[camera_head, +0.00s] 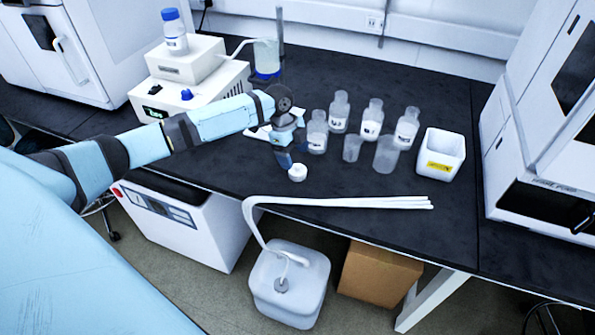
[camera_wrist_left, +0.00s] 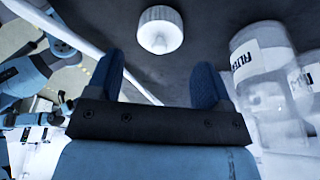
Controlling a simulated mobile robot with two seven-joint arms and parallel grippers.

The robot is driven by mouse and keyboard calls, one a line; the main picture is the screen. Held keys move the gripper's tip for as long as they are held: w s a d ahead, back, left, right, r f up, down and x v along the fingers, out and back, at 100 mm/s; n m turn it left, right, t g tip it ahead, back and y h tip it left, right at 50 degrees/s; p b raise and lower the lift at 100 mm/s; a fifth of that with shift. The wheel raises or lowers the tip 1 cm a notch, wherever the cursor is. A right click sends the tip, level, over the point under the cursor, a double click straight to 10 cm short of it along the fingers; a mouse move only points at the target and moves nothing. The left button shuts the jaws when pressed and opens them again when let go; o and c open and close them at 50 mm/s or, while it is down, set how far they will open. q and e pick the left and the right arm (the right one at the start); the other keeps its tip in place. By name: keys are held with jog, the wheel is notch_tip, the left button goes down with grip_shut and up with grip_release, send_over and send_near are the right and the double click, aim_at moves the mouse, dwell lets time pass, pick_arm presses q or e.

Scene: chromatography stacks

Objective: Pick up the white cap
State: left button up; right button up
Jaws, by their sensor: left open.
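The white cap (camera_head: 297,172) lies on the black bench top near its front edge. It also shows in the left wrist view (camera_wrist_left: 160,30) as a ribbed round cap, beyond the fingertips and roughly centred between them. My left gripper (camera_head: 285,160) points down just above and beside the cap in the head view. In the left wrist view its two blue fingers (camera_wrist_left: 157,80) are apart with nothing between them. Whether a finger touches the cap cannot be told. My right gripper does not show clearly in either view.
Labelled clear bottles (camera_head: 317,132) and empty beakers (camera_head: 386,155) stand close behind and right of the cap. A white bin (camera_head: 441,156) is further right. White tubing (camera_head: 350,202) runs along the front edge. The bench between bin and tubing is clear.

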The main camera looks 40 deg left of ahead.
aim_at(296, 165)
pick_arm(q)
jog(key=shift+x, duration=2.75)
jog(key=shift+a, duration=0.15)
jog(key=c, duration=0.8)
